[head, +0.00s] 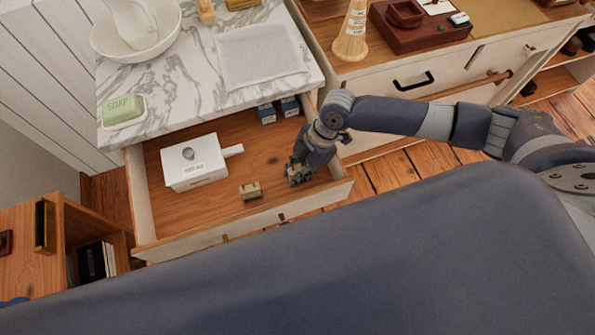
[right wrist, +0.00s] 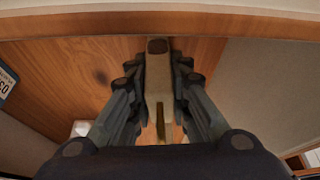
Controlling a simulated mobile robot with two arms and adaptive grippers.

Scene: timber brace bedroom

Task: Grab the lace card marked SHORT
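The open drawer (head: 218,215) holds a small tan lace card (head: 250,191) with a dark mark, too small to read, lying near its front. My right gripper (head: 298,173) is down inside the drawer at its right end, to the right of that card. In the right wrist view its fingers (right wrist: 158,85) close in on both sides of a narrow tan piece (right wrist: 158,72) with a dark end, which looks like another lace card seen end-on. The fingers appear to touch it. No SHORT label is readable. My left gripper is not in view.
A white lidded box (head: 195,162) with a handle stands in the drawer's left part. Two small blue boxes (head: 266,114) (head: 290,107) sit at the back right. The marble top (head: 180,90) overhangs the drawer's back and carries green soap (head: 123,110).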

